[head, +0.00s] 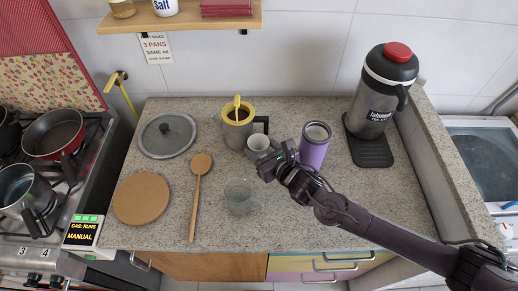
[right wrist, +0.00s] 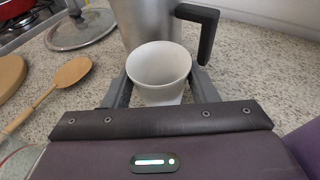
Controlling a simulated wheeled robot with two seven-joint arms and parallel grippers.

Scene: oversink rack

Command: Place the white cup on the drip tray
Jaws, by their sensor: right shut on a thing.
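The white cup (head: 257,142) is near the back middle of the counter, in front of the yellow-rimmed metal jug. My right gripper (head: 272,160) is shut on it, with one finger on each side in the right wrist view, where the white cup (right wrist: 158,66) stands upright with its open rim up and looks empty. I cannot tell whether its base touches the counter. The black drip tray (head: 371,155) lies at the right of the counter, under the big steel flask, with its front part bare. My left gripper is not in view.
The metal jug (head: 238,132) with a black handle is close behind the cup. A purple tumbler (head: 314,148) stands between cup and tray. The red-topped flask (head: 381,95) stands on the tray's back. A clear glass (head: 239,196), wooden spoon (head: 196,195) and round board (head: 142,198) lie left.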

